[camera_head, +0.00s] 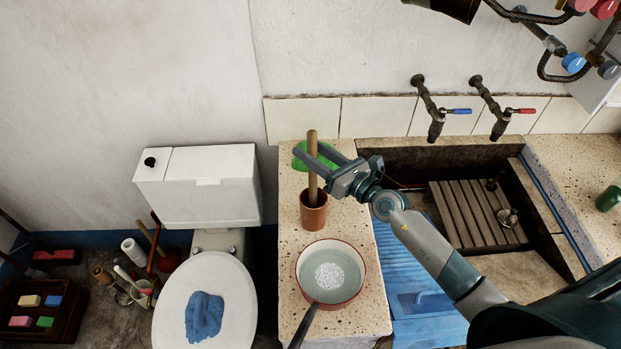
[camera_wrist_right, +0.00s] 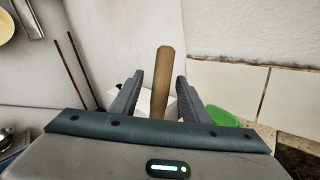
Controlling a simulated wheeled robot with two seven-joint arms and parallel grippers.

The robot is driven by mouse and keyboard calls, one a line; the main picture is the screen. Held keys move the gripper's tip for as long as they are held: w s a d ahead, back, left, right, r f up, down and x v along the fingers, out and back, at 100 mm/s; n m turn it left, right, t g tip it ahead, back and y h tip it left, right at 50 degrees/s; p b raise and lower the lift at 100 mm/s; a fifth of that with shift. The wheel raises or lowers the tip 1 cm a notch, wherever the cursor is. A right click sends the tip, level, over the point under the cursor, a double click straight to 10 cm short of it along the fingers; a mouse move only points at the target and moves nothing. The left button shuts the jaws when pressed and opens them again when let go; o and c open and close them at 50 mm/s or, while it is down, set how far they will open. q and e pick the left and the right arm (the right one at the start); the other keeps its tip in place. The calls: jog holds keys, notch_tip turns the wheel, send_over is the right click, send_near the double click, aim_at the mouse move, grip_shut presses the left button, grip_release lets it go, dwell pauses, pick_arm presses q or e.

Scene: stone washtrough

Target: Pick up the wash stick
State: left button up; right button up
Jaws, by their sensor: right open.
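The wash stick (camera_head: 312,160) is a plain wooden rod standing upright in a brown cup (camera_head: 313,215) on the speckled counter. In the right wrist view the stick (camera_wrist_right: 161,85) rises between the two fingers. My right gripper (camera_head: 312,167) is open, with its fingers reaching left on either side of the stick above the cup. In the right wrist view my right gripper (camera_wrist_right: 158,95) shows a gap between each finger and the stick. My left gripper is not in view.
A pan (camera_head: 331,273) of water with a dark handle sits in front of the cup. A green item (camera_head: 325,154) lies behind the stick. A stone trough (camera_head: 405,160) with taps is at right, a toilet (camera_head: 205,290) at left.

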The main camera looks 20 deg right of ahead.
grip_shut()
jog(key=shift+r, duration=0.15)
notch_tip(320, 180, up, 7)
jog(key=shift+p, duration=0.95)
notch_tip(320, 180, up, 11)
jog(key=shift+b, duration=0.35)
jog(key=shift+f, duration=0.25)
